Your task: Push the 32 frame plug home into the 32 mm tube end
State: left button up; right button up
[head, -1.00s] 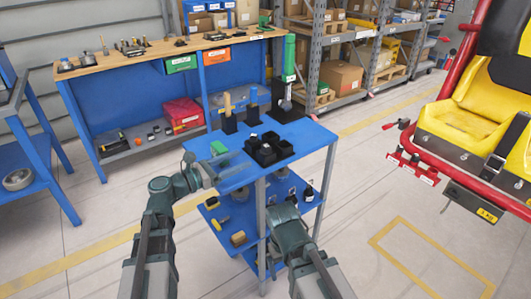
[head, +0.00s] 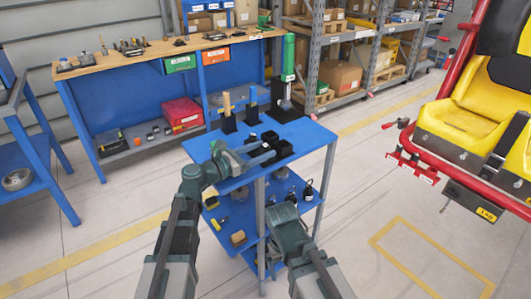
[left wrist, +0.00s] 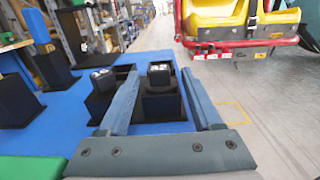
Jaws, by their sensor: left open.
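My left gripper (head: 268,155) is open over the blue cart top, its fingers reaching toward the black compartment holder (head: 284,147). In the left wrist view its two fingers (left wrist: 163,103) straddle a black plug with a pale marked top (left wrist: 160,72), standing in a black compartment and apart from both fingers. A second similar plug (left wrist: 103,78) stands left of the left finger. The marks are too small to read, so I cannot tell which is the 32 plug. No tube end can be made out. My right gripper (head: 290,240) hangs low in front of the cart; its jaws are unclear.
The blue cart top (head: 315,135) also bears upright black stands (head: 251,112), one with a tan piece (head: 227,104), and a green press-like column (head: 288,60) at the back. A green block (left wrist: 30,168) lies near the gripper. The right part of the top is clear.

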pick_arm(q)
grip_shut()
dwell(0.3)
jog(key=shift+r, duration=0.2)
pick_arm(e)
jog(key=shift+r, duration=0.15)
